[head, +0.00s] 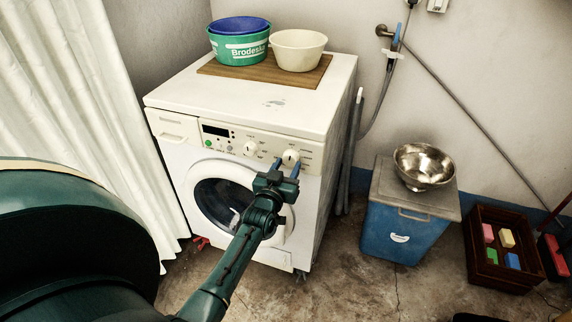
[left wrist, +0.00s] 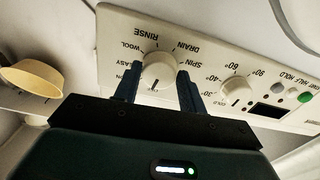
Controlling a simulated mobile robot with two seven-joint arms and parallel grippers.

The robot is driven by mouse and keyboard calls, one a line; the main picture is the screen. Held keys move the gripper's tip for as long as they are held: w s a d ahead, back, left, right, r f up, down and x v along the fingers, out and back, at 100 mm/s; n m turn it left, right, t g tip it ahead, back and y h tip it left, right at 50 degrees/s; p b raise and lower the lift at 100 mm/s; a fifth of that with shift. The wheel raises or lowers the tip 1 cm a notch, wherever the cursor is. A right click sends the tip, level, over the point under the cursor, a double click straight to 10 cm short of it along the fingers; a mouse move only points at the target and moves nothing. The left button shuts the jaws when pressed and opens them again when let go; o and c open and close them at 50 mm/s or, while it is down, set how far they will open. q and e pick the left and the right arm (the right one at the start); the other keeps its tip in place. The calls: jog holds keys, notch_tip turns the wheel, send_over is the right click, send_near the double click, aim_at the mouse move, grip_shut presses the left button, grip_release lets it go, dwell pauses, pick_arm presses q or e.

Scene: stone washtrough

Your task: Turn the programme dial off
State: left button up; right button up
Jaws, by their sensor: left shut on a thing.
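The programme dial (head: 291,156) is the right-hand of two cream knobs on the washing machine's (head: 255,190) front panel. The dial also shows in the left wrist view (left wrist: 159,70), with wash words such as RINSE, DRAIN, SPIN and WOOL printed around it, upside down. My left gripper (head: 286,165) is at the panel. Its two blue fingers (left wrist: 156,84) stand on either side of the dial, shut on it. A small dark mark shows on the dial's lower edge in the wrist view; its exact setting is too small to read. My right gripper is in neither view.
A temperature knob (left wrist: 236,91) sits beside the dial. A green tub (head: 238,46) and a cream bowl (head: 298,50) stand on a board on the machine. A blue bin (head: 404,229) with a metal bowl (head: 424,166) on top stands right. A white curtain (head: 85,100) hangs left.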

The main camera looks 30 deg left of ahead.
pick_arm(q)
jog(key=shift+n, duration=0.9)
jog(key=o, duration=1)
jog(key=p+v, duration=0.1)
jog(key=v, duration=1.2)
jog(key=shift+s+p, duration=0.1)
jog(key=shift+p, duration=0.3)
jog(key=shift+f, duration=0.1)
